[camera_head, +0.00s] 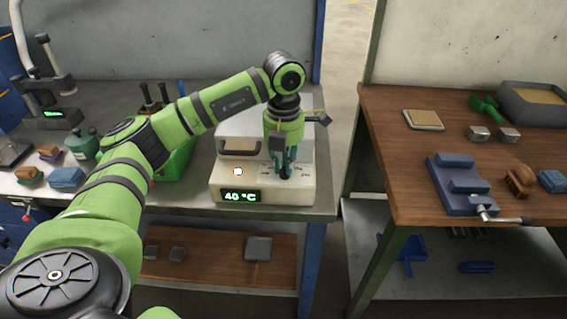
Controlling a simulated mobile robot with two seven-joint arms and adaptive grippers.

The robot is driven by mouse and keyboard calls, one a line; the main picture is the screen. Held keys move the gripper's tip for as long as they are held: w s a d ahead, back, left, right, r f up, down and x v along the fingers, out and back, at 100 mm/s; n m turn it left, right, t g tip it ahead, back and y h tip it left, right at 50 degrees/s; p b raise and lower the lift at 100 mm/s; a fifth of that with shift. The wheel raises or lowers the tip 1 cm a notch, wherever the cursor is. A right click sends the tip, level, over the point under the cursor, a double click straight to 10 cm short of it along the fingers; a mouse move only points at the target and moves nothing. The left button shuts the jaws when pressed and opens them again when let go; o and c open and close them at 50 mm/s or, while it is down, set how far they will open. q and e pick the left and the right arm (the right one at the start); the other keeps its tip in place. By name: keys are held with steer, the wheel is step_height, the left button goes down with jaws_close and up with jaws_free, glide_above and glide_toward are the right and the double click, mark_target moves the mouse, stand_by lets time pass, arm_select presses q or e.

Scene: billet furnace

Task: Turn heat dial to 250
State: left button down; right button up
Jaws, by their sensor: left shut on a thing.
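The billet furnace (222,181) is a white box on the grey bench, below the middle of the head view. Its green display (239,197) reads 40 °C. A round pale button (238,171) sits on its front panel, left of the dial. My left gripper (285,172) points down at the right part of the panel and is shut on the heat dial (285,174), a dark knob. The fingers cover much of the dial, so its exact pointer angle is hidden. Small scale marks show around it. My right gripper is not in view.
The grey bench (325,190) carries a green bin (178,160) left of the furnace, with tools and small blocks farther left. A gap separates it from a wooden table (390,130) at right, which holds a blue vise (460,180), a tray and metal blocks.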

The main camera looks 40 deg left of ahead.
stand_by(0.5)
arm_select(q)
steer(key=c, duration=1.2)
jaws_free()
step_height(320, 180, up, 12)
